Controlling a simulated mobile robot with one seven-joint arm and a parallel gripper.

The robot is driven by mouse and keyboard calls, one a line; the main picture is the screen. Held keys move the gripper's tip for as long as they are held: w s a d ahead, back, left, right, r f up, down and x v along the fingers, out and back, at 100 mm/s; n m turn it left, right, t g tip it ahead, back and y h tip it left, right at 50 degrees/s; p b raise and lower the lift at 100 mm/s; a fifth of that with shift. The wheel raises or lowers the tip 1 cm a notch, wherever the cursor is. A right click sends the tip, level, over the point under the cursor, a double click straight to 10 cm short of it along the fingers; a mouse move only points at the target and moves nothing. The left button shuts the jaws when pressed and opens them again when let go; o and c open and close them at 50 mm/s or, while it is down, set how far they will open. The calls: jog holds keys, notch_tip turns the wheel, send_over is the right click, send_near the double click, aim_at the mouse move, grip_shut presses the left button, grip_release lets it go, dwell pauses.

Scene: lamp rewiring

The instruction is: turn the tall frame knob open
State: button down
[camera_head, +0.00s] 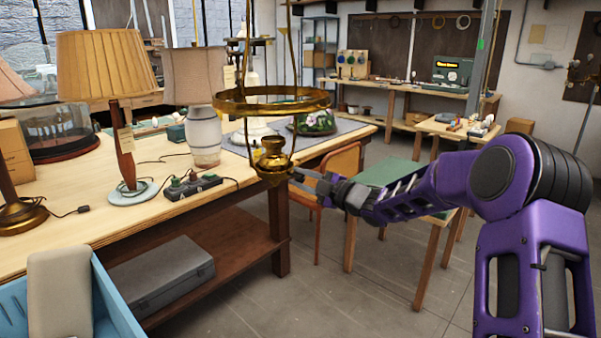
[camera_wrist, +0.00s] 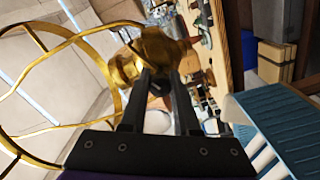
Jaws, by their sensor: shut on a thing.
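The tall brass frame (camera_head: 273,104) hangs at the middle of the head view, with a wide ring and a brass burner body (camera_head: 272,163) below it. My gripper (camera_head: 297,180) reaches in from the right, its fingertips at the right side of this body. In the wrist view the ring (camera_wrist: 62,38) curves at the left and the brass body (camera_wrist: 150,52) lies just beyond the fingertips. My gripper (camera_wrist: 160,80) is shut on the frame knob there. The knob is mostly hidden by the fingers, and its turn angle cannot be told.
A wooden workbench (camera_head: 103,229) stands at the left with a cream-shaded lamp (camera_head: 105,65), a white-based lamp (camera_head: 204,135) and a dark switch box (camera_head: 192,186). A blue bin (camera_head: 122,315) is at the lower left. A green-topped table (camera_head: 385,172) stands behind my arm. The floor at lower middle is clear.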

jog(key=m+p, duration=0.2)
jog(key=m, duration=0.3)
jog(key=shift+r+p, duration=0.1)
jog(key=shift+p, duration=0.25)
dwell(0.4)
jog(key=c, duration=0.6)
grip_release()
jog(key=shift+c, duration=0.2)
jog(key=v, duration=1.7)
jog(key=shift+s+b, duration=0.2)
jog(key=shift+b, duration=0.15)
jog(key=shift+w+d, duration=0.1)
